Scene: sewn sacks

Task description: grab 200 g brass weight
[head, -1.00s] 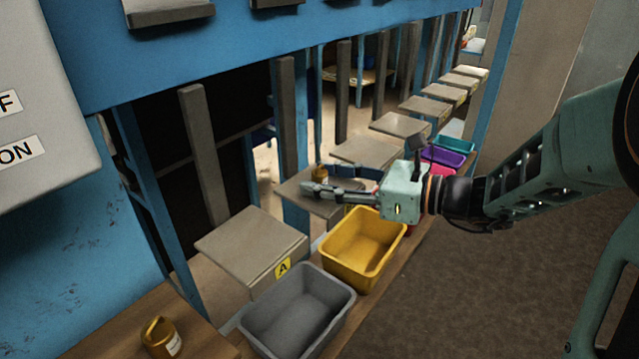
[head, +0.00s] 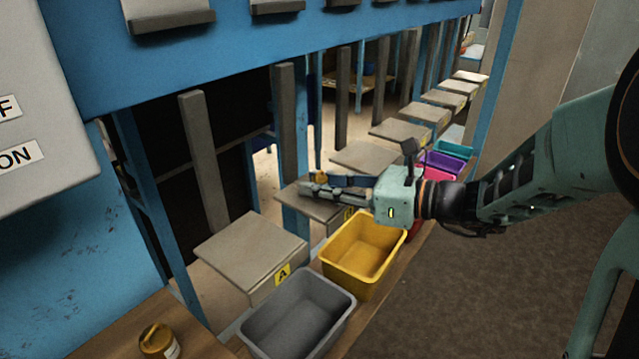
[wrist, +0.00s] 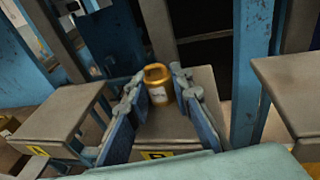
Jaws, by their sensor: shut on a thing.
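A brass weight (wrist: 159,93) with a ring-shaped top and a pale label stands upright on a grey platform (wrist: 185,133). The label is too small to read. My gripper (wrist: 157,92) is shut on the weight, with a blue finger on each side of it. In the head view my gripper (head: 312,187) reaches left over the same platform, and only the top of the held weight (head: 321,178) shows past the fingers. A second brass weight (head: 158,341) with a pale label stands on a wooden surface at the lower left, apart from my gripper.
A grey bin (head: 300,312) and a yellow bin (head: 362,250) stand below the platforms. Pink, purple (head: 443,163) and teal bins follow farther back. Platform A (head: 250,250) is nearer. Blue frame posts (head: 292,150) and grey uprights rise behind the platforms.

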